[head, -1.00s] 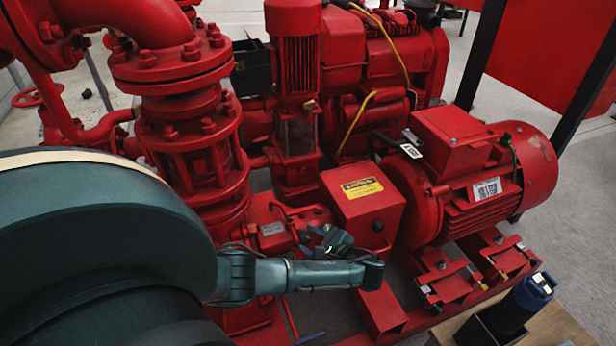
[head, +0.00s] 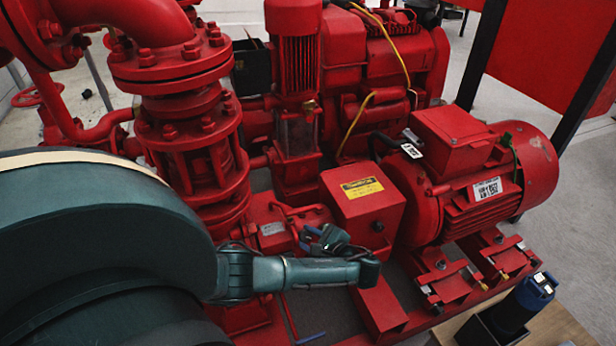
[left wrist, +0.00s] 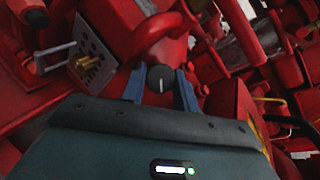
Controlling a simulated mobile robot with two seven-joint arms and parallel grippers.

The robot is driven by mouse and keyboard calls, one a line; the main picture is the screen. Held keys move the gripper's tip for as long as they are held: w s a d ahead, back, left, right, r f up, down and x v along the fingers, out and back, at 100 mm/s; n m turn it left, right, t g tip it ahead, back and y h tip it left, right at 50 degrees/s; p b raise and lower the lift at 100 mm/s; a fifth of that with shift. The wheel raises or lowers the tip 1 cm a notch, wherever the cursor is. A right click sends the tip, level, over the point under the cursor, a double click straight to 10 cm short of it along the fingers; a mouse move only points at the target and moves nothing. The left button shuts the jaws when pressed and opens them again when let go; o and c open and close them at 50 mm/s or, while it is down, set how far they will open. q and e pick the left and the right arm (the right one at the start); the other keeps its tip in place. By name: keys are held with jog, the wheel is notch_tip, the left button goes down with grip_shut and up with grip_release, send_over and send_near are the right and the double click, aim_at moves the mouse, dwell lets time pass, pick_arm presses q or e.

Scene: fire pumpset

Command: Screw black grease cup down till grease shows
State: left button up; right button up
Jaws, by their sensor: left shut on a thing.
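The black grease cup (left wrist: 160,78) shows in the left wrist view as a round black cap with a pale line on it, against the red pump housing (left wrist: 166,45). My left gripper (left wrist: 159,88) has its two blue fingers on either side of the cup, shut on it. In the head view my left gripper (head: 322,240) is at the pump housing, left of the red box with the yellow label (head: 362,187); the cup is hidden there. No grease can be made out. My right gripper is not in view.
The red motor (head: 470,180) stands to the right. A thick red flanged pipe (head: 190,130) rises at the left. A black holder with a blue-topped tool (head: 520,305) stands on a wooden surface at the lower right. A brass fitting (left wrist: 88,62) shows left of the cup.

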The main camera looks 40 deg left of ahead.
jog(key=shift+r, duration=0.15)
pick_arm(q)
jog(key=m+p, duration=0.1)
jog(key=m+t+p, duration=0.1)
jog(key=m+p, duration=0.1)
jog(key=shift+s+r+t, duration=0.15)
jog(key=shift+t, duration=0.15)
jog(key=m+t+p, duration=0.1)
jog(key=m+p, duration=0.1)
jog(key=m, duration=0.1)
jog(key=shift+m+t, duration=0.3)
jog(key=shift+t, duration=0.1)
jog(key=shift+f+m+t+p, duration=0.25)
jog(key=shift+m+t+p, duration=0.5)
jog(key=shift+m, duration=0.25)
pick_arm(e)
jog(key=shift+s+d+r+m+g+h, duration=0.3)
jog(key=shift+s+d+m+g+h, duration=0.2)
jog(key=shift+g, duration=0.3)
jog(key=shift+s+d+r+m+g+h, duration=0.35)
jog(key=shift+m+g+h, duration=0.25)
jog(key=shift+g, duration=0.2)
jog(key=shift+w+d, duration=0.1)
pick_arm(q)
jog(key=o, duration=0.7)
